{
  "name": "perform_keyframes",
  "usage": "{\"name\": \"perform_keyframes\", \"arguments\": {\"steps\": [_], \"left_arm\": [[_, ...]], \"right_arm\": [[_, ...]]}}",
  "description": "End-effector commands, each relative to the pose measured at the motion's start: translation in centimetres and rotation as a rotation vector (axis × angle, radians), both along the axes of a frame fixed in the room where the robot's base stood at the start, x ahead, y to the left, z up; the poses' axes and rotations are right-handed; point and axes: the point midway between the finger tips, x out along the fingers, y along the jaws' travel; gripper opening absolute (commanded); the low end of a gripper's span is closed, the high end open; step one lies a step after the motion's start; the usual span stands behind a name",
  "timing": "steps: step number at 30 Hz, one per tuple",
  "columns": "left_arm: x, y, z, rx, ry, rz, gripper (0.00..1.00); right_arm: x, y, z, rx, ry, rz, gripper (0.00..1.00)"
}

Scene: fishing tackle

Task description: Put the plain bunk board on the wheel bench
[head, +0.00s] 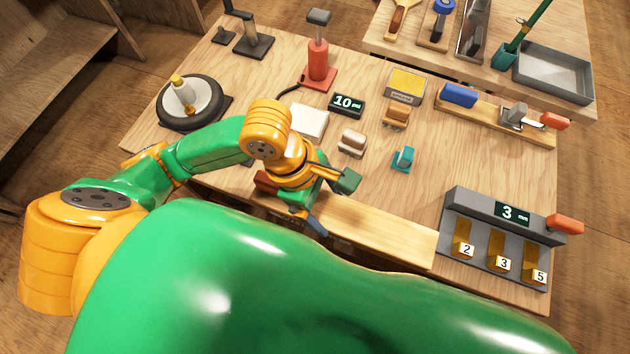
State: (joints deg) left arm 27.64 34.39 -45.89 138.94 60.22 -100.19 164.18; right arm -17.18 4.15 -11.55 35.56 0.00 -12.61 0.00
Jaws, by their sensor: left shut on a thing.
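A plain pale wooden board (385,234), which I take to be the bunk board, lies lengthwise along the front edge of the near wooden bench (235,75). My left gripper (333,205) is shut on the board's left part, one finger on each side. I cannot tell whether the board touches the bench top. A dark wheel-like disc with a pale hub (184,98) sits at this bench's left back, so it may be the wheel bench. My right gripper is not in view.
A grey numbered rack (485,208) with an orange handle stands close to the board's right end. A red jack-like stand (318,65), a display reading 10 (347,104), several small blocks and a clamp board (478,108) stand behind. A second bench (415,48) is at top right.

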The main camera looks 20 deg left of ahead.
Motion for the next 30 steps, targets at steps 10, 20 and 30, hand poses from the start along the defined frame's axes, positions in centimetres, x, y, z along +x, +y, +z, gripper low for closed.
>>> {"name": "perform_keyframes", "arguments": {"steps": [10,20,30], "left_arm": [[6.8,4.0,-6.5,0.0,0.004,0.003,0.0],[7.6,4.4,-10.6,0.001,0.001,-0.002,0.0],[7.6,4.4,-10.7,0.001,0.002,-0.001,1.0]], "right_arm": [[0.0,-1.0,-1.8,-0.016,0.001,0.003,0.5],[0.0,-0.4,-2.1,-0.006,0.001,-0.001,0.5],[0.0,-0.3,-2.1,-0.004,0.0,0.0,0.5]]}}
